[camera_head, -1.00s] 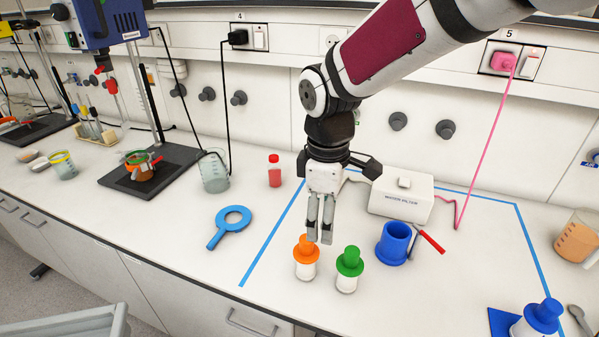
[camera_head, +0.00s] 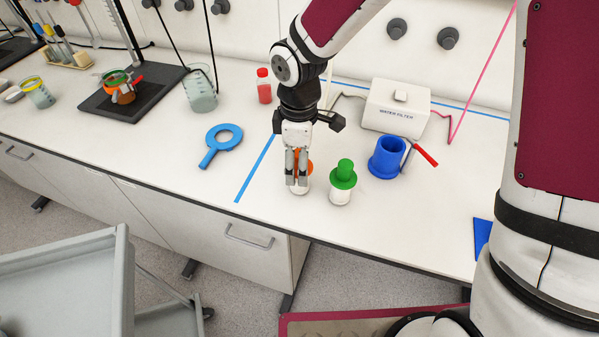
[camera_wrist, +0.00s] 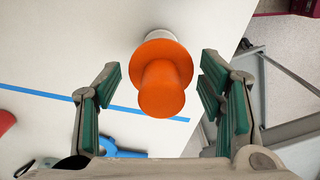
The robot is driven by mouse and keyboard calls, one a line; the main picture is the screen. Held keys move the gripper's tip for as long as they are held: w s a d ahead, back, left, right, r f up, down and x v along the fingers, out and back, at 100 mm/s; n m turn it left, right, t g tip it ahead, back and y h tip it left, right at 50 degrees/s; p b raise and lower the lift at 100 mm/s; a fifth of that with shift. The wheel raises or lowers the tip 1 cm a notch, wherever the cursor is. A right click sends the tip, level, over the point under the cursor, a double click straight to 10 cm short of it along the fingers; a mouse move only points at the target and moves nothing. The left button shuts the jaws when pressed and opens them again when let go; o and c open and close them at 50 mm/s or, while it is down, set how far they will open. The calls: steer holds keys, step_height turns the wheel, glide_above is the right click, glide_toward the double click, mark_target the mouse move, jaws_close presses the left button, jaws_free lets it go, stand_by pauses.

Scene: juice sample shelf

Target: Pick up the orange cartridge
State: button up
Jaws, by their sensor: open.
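The orange cartridge (camera_wrist: 162,85) has an orange cap with a wide flange and a white body. In the wrist view it lies between the two spread fingers of my gripper (camera_wrist: 165,100), with a gap on each side. In the head view the cartridge (camera_head: 308,164) stands upright on the bench near its front edge. There my gripper (camera_head: 297,183) is in front of it and hides most of it. My gripper is open and empty, pointing down.
A green-capped cartridge (camera_head: 343,180) stands close to the right. A blue cylindrical holder (camera_head: 387,158) and the white water filter box (camera_head: 396,106) are behind it. A blue ring tool (camera_head: 221,144) lies to the left. A grey cart (camera_head: 65,280) stands by the bench front.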

steer(key=shift+f, duration=1.95)
steer(key=shift+d, duration=0.1)
steer(key=c, duration=1.2)
